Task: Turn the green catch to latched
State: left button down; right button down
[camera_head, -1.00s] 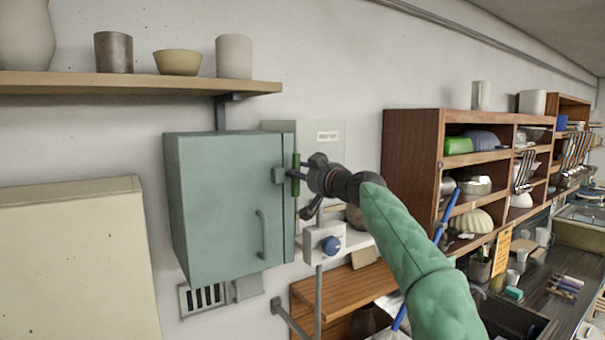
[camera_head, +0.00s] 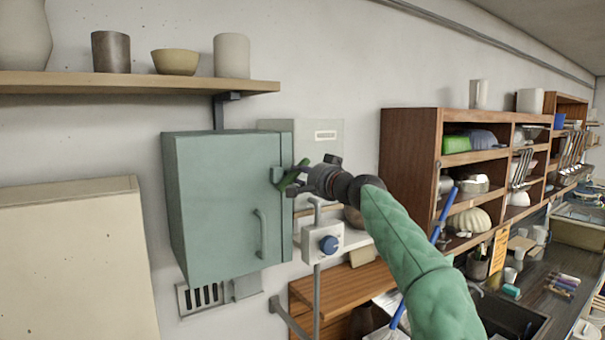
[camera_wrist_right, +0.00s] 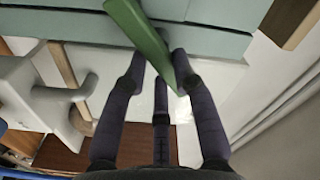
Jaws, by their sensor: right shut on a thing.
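The green catch (camera_head: 291,175) sits at the right edge of the teal cabinet (camera_head: 220,205), in the upper half of its door. The catch is tilted, its upper end leaning to the right. My right gripper (camera_head: 298,178) reaches it from the right and is shut on it. In the right wrist view the green catch (camera_wrist_right: 146,38) runs slantwise between the dark fingers of my right gripper (camera_wrist_right: 160,68). The catch's pivot is partly hidden by the gripper. The cabinet door is closed against its frame, with a handle (camera_head: 261,233) below the catch. My left gripper is not in view.
A white box with a blue knob (camera_head: 329,244) stands on a post just below my right gripper. A shelf with pots (camera_head: 140,83) hangs above the cabinet. A wooden shelf unit (camera_head: 412,165) stands to the right.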

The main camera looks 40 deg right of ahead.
jog(key=shift+f+m+p, duration=0.2)
jog(key=shift+m+p, duration=0.2)
jog(key=shift+m, duration=1.55)
jog(key=shift+f+m+p, duration=0.15)
jog(key=shift+m+p, duration=0.2)
jog(key=shift+m, duration=1.6)
jog(key=c, duration=1.2)
grip_release()
jog(key=shift+o, duration=1.1)
jog(key=shift+w+f, duration=0.1)
jog(key=shift+w, duration=0.05)
jog(key=s+a, duration=0.1)
jog(key=s, duration=1.1)
jog(key=shift+a, duration=0.2)
